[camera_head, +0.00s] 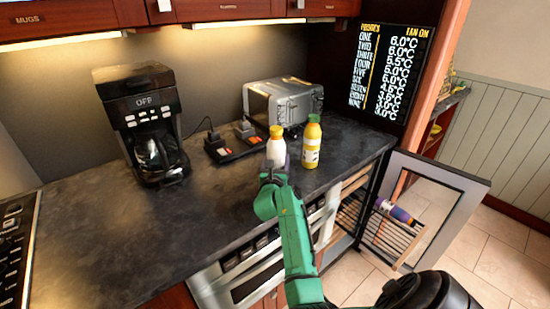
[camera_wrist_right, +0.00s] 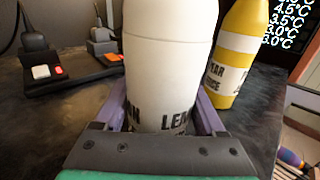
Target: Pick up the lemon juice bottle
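The lemon juice bottle is white with a yellow cap and stands on the dark counter in the head view (camera_head: 276,150). My right gripper (camera_head: 271,172) is at the bottle's near side. Its purple fingers (camera_wrist_right: 167,112) lie on either side of the bottle's lower part, close against it; I cannot tell whether they press on it. Their tips are hidden behind the bottle. My left gripper is not in view.
A yellow bottle with a green cap (camera_head: 312,142) stands close to the right, labelled "PEAR" in the wrist view. Behind are a silver toaster (camera_head: 285,103) and a black device (camera_head: 233,143). A coffee maker (camera_head: 150,125) stands left. An open fridge door (camera_head: 440,205) juts out right.

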